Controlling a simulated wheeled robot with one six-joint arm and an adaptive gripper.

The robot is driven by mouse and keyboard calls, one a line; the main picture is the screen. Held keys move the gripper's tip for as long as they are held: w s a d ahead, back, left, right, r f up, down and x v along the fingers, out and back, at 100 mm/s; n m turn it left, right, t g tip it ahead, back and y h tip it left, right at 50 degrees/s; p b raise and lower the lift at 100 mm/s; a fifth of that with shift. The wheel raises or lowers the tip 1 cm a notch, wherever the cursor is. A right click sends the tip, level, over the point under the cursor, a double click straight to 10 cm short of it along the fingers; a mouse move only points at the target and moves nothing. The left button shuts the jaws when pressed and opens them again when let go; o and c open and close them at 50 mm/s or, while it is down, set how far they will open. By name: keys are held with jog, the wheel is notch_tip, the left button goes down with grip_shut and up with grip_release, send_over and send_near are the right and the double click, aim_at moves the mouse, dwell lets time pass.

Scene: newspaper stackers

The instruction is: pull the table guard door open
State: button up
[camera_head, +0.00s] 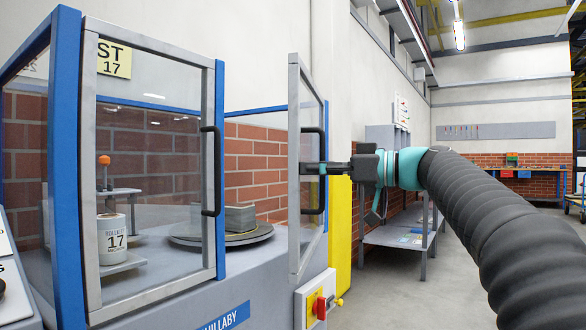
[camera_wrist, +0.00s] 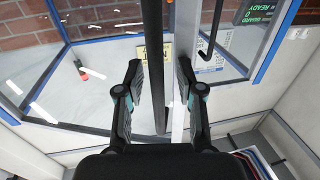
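The guard door (camera_head: 294,215) is a clear panel in a grey frame, standing swung out at an angle from the front of the blue-framed enclosure. Its black upright handle (camera_head: 323,195) faces my gripper (camera_head: 314,168). In the wrist view the handle (camera_wrist: 153,40) runs as a dark vertical bar between the two fingers of my gripper (camera_wrist: 160,85). The fingers are apart, with a gap visible at the right of the bar; the left finger is closer to it. Whether either finger touches the handle is unclear.
A second grey-framed panel (camera_head: 91,200) with its own black handle (camera_head: 211,190) stands at the left. Inside are a turntable (camera_head: 190,238) with a grey stack and a white can (camera_head: 112,232). A red-knobbed switch box (camera_head: 317,303) sits below the door. Open floor (camera_head: 400,295) lies at the right.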

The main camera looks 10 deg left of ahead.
jog(key=shift+a, duration=0.55)
